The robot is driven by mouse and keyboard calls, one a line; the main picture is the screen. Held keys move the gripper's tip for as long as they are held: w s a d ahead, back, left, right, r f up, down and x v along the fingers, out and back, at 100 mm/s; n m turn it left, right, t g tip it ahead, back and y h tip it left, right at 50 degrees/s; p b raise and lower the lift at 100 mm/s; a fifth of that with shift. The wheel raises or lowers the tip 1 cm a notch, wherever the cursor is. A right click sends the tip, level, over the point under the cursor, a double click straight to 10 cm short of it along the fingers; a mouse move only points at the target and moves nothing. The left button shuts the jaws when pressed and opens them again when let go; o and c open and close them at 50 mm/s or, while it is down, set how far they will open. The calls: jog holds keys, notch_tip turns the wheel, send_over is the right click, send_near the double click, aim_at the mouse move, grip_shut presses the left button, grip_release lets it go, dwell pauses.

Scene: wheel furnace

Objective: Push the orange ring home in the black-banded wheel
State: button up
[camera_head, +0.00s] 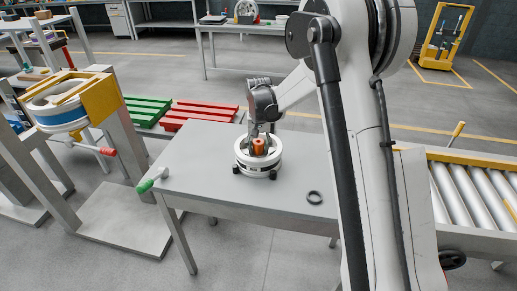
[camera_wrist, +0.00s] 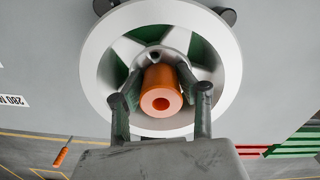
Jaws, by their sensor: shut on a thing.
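The pale wheel (camera_head: 244,165) lies flat on the grey table, on small dark supports, with dark marks around its side. In the wrist view its light rim (camera_wrist: 232,60) and spokes fill the middle. The orange ring (camera_head: 258,146) stands upright at the wheel's centre; in the wrist view the orange ring (camera_wrist: 160,78) shows as a thick sleeve with a hole facing me. My gripper (camera_head: 258,133) is above the wheel, its fingers (camera_wrist: 160,95) on both sides of the orange ring and shut on it. How deep the ring sits in the hub is hidden.
Green (camera_head: 148,110) and red (camera_head: 200,116) slatted racks stand behind left. A yellow-framed machine (camera_head: 100,95) is at left, a roller conveyor (camera_head: 470,190) at right.

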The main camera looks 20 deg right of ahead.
jog(key=o, duration=1)
jog(key=shift+f, duration=0.15)
notch_tip(320, 180, up, 12)
jog(key=s+r+t, duration=0.2)
jog(key=s+r, duration=0.6)
jog(key=s, duration=0.1)
jog(key=shift+s+f+n+t, duration=0.1)
jog(key=shift+s+n+t, duration=0.55)
jog(key=shift+s, duration=3.9)
jog(key=shift+s+f+n+t, duration=0.15)
jog(key=shift+s+t, duration=0.95)
jog(key=shift+s, duration=3.5)
jog(key=shift+s+r+n+t, duration=0.1)
jog(key=shift+s+n+t, duration=0.55)
jog(key=shift+s, duration=3.9)
